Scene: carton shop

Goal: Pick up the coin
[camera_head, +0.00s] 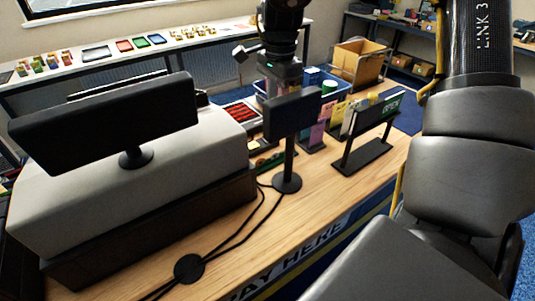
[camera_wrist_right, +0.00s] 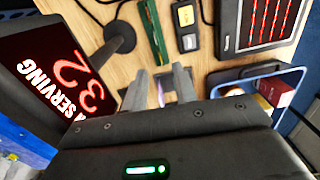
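I cannot make out a coin in either view. My right gripper (camera_wrist_right: 160,88) points down at the wooden counter in the wrist view, and its two grey fingers stand apart. A narrow pale and purplish patch shows between the fingers; I cannot tell what it is. In the head view my right wrist hangs over the counter behind the small black display, which hides the fingertips. My left gripper is not in view.
A display on a post (camera_head: 292,113) stands close by; its red-lit face (camera_wrist_right: 60,85) shows in the wrist view. A dark red-patterned device (camera_wrist_right: 262,22), a small black device (camera_wrist_right: 187,30), a green strip (camera_wrist_right: 153,30) and a blue bin (camera_wrist_right: 250,72) surround the gripper. The cash register (camera_head: 130,180) fills the left.

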